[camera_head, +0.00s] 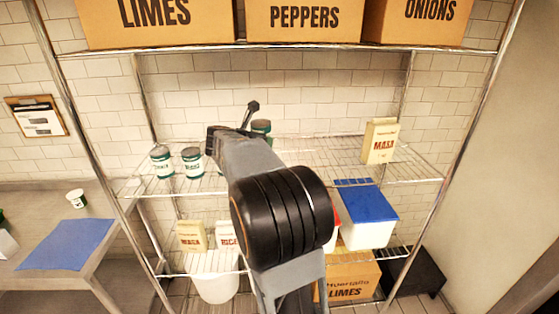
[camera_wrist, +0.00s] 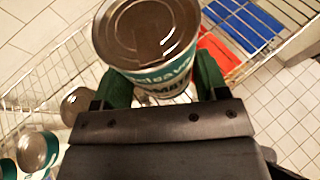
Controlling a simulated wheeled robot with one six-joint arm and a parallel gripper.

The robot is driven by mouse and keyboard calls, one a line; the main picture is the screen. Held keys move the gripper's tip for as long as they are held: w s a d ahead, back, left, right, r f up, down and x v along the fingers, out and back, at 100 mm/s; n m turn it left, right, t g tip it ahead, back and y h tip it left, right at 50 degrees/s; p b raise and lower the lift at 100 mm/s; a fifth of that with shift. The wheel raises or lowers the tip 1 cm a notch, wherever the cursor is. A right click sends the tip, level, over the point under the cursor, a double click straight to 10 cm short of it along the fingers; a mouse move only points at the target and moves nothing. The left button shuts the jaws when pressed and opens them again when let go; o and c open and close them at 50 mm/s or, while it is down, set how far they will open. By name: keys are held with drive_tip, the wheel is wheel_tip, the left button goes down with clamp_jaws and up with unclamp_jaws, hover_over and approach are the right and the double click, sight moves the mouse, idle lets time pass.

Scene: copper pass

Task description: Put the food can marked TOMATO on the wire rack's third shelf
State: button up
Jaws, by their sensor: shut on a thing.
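My gripper (camera_wrist: 161,82) is shut on a can (camera_wrist: 150,30), its green fingers on either side of it. The can has a bare metal lid and a white and green label; the part of the word I can see fits TOMATO. The wire rack (camera_head: 330,158) stands ahead, and the held can is over or at its middle can shelf; I cannot tell whether it touches. In the head view my arm hides most of the gripper. A green and white can (camera_head: 261,127) shows just past it; I cannot tell for sure if it is the held one.
Two similar cans (camera_head: 161,160) (camera_head: 193,161) stand on that shelf at the left, and a MASA bag (camera_head: 380,141) at the right. Another can lid (camera_wrist: 75,106) shows near the held can. A blue-lidded bin (camera_head: 368,216) sits lower. Boxes (camera_head: 303,20) fill the shelf above.

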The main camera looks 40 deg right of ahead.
drive_tip(key=d+f, duration=0.2)
drive_tip(key=s+d+f, duration=0.1)
drive_tip(key=d+f, duration=0.3)
drive_tip(key=d, duration=0.1)
drive_tip(key=shift+s+f, duration=0.35)
drive_tip(key=f, duration=0.3)
drive_tip(key=shift+s+d, duration=0.1)
drive_tip(key=shift+d, duration=0.3)
drive_tip(key=shift+f+b, duration=0.3)
drive_tip(key=shift+f, duration=0.05)
drive_tip(key=shift+f, duration=0.1)
drive_tip(key=shift+f+b, duration=0.1)
drive_tip(key=shift+b, duration=0.2)
drive_tip(key=o, duration=1.2)
